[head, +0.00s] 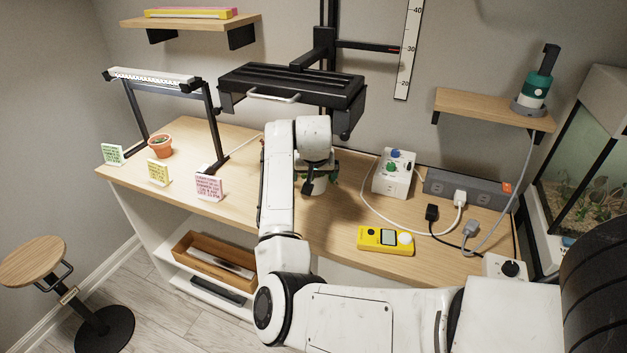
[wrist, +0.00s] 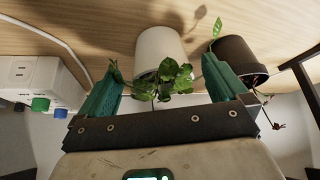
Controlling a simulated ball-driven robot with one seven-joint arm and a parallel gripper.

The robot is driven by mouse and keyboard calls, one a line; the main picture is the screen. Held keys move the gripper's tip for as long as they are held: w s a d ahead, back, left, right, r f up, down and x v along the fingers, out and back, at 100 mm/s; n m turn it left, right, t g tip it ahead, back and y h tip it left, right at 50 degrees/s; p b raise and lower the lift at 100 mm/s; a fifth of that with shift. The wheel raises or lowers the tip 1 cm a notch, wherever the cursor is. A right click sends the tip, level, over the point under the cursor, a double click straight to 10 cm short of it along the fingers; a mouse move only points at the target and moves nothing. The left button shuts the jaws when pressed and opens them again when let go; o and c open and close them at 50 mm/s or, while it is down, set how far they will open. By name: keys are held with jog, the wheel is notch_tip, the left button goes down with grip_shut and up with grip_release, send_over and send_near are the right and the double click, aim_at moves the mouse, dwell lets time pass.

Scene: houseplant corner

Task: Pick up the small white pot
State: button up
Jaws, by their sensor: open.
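The small white pot (wrist: 158,46) holds a green leafy plant (wrist: 170,80). In the wrist view it stands on the wooden table top, which appears at the top of the picture. My gripper (wrist: 162,64) is open, with one teal finger on each side of the pot's line and clear space between each finger and the pot. The leaves reach into the gap between the fingers. Nothing is held. In the head view my arm covers most of the pot and the gripper, so their contact is hard to see there.
A dark pot (wrist: 238,58) with a thin plant stands just right of the white pot in the wrist view, near the right finger. A white socket box (head: 394,174), a yellow meter (head: 379,240) and cables lie to the right. A terracotta pot (head: 160,148) stands left.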

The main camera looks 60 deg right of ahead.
jog(key=shift+w+d, duration=0.3)
jog(key=shift+d, duration=0.35)
jog(key=shift+w+d, duration=0.3)
jog(key=shift+d, duration=0.35)
jog(key=x, duration=0.5)
jog(key=shift+s, duration=0.1)
jog(key=c, duration=1)
